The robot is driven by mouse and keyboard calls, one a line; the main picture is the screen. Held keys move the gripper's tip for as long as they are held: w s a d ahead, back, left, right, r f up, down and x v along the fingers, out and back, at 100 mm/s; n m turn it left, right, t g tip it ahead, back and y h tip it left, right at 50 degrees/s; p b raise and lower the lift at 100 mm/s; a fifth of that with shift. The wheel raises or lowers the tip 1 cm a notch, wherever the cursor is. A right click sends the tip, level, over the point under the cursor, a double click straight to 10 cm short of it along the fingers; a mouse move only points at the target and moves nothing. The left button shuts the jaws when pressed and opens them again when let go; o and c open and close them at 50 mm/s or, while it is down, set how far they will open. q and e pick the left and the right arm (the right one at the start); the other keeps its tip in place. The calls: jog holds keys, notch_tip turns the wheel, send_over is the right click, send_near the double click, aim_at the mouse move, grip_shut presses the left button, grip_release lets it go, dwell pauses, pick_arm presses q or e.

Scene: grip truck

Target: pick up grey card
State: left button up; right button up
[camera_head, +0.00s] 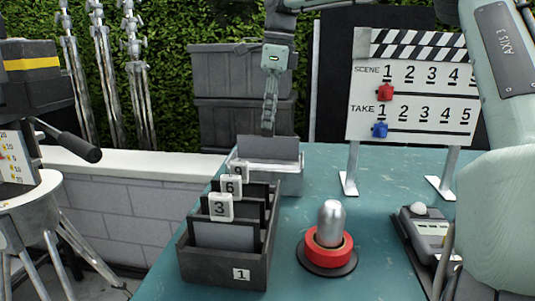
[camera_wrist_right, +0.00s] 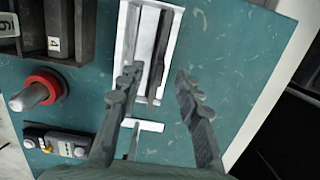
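A grey panel (camera_head: 268,148), probably the grey card, stands upright in a light grey holder (camera_head: 290,184) behind the divided box. In the right wrist view a dark slab (camera_wrist_right: 158,55) shows nearly edge-on in the pale holder (camera_wrist_right: 127,45). My right gripper (camera_head: 269,132) points down at the panel's top edge in the head view; its fingers are seen edge-on. In the right wrist view the fingers of my right gripper (camera_wrist_right: 158,72) are apart, with the slab between them in the picture. Contact cannot be told. My left gripper is out of view.
The divided box (camera_head: 225,270) with number tabs stands in front of the holder. A silver-topped red ring (camera_head: 328,248) is right of it. A clapperboard (camera_head: 410,100) stands on feet at the back right. A grey device (camera_head: 430,232) lies at the right. The teal table (camera_head: 375,230) is bare between these.

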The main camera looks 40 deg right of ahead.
aim_at(266, 136)
jog(key=f, duration=0.6)
jog(key=shift+w+a+f, duration=0.1)
jog(key=shift+w+a, duration=0.1)
jog(key=shift+a, duration=0.1)
grip_shut()
